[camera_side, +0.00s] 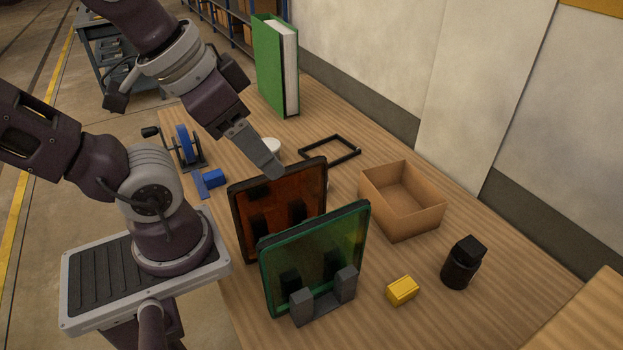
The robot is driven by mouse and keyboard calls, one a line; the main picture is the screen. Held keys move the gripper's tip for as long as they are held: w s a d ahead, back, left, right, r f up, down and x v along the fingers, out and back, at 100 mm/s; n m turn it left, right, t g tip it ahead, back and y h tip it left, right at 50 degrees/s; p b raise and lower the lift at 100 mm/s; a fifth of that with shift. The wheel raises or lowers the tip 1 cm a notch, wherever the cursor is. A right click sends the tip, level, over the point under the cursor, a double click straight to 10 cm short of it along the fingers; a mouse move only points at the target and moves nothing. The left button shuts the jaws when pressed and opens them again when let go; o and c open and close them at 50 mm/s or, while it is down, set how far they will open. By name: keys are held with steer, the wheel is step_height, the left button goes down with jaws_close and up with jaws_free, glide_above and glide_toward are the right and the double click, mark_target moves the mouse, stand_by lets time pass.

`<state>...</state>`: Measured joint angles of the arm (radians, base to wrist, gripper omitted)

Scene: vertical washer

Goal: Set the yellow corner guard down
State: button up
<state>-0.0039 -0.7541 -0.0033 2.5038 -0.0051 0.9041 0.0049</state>
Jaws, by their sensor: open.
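The yellow corner guard (402,291) is a small yellow block lying on the wooden table, to the right of the green framed panel and apart from it. My gripper (274,168) is open, high and to the left of the guard, well away from it. Its fingertips overlap the top edge of the orange framed panel (286,208) in the picture; I cannot tell whether they touch it. One finger largely hides the other, and nothing shows between them.
The green framed panel (345,232) stands upright in a grey holder (322,303) in front of the orange one. An open cardboard box (432,218), a dark bottle (461,265), a black frame (330,150), a green binder (272,75) and blue items (214,178) stand around. The table's front right is mostly clear.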

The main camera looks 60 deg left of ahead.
steer(key=n+g+h, duration=0.3)
steer(key=g+h, duration=0.2)
glide_above(399, 281)
steer(key=a, duration=0.4)
step_height(399, 281, down, 12)
steer(key=f+n+h, duration=0.3)
steer(key=f+n, duration=0.2)
steer(key=f, duration=0.1)
steer(key=f+n+h, duration=0.2)
steer(key=f+n, duration=0.3)
steer(key=f, duration=0.1)
steer(key=a+f+n+h, duration=0.1)
steer(key=f+n+h, duration=0.2)
steer(key=f+n, duration=0.2)
steer(key=shift+s+f+g+h, duration=0.1)
steer(key=shift+f+g+h, duration=0.2)
steer(key=shift+f, duration=0.4)
steer(key=x, duration=0.2)
steer(key=shift+d+f, duration=0.2)
steer(key=shift+d, duration=0.15)
steer(key=shift+r, duration=0.1)
steer(key=c, duration=1.2)
